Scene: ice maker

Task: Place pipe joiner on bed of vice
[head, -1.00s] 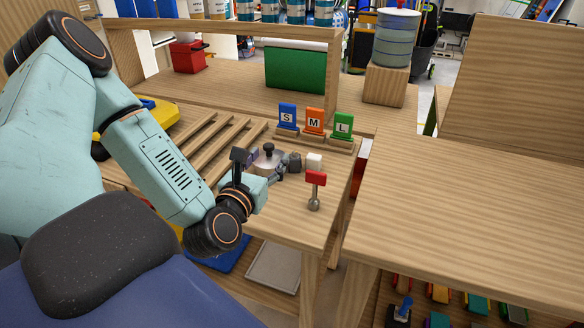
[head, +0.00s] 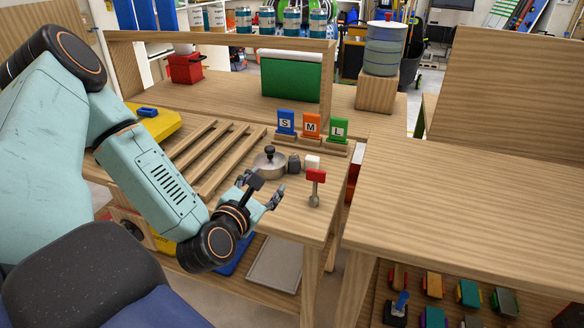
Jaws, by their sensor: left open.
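My left gripper (head: 261,188) is open over the front part of the wooden workbench, with nothing seen between its fingers. Just beyond it stands a round metal piece with a black knob (head: 270,160). To its right are a small dark grey cylinder-like piece (head: 294,163) and a small white block (head: 312,162). The dark piece may be the pipe joiner, but it is too small to be sure. A red-topped metal piece (head: 315,187) stands upright to the gripper's right. I cannot clearly make out the vice or its bed. My right gripper is not in view.
Blue S (head: 286,123), orange M (head: 312,126) and green L (head: 339,130) signs stand behind the small pieces. Wooden slats (head: 218,158) lie left of them. A yellow piece (head: 160,124) is at the left. The right-hand table (head: 470,210) is bare, across a gap.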

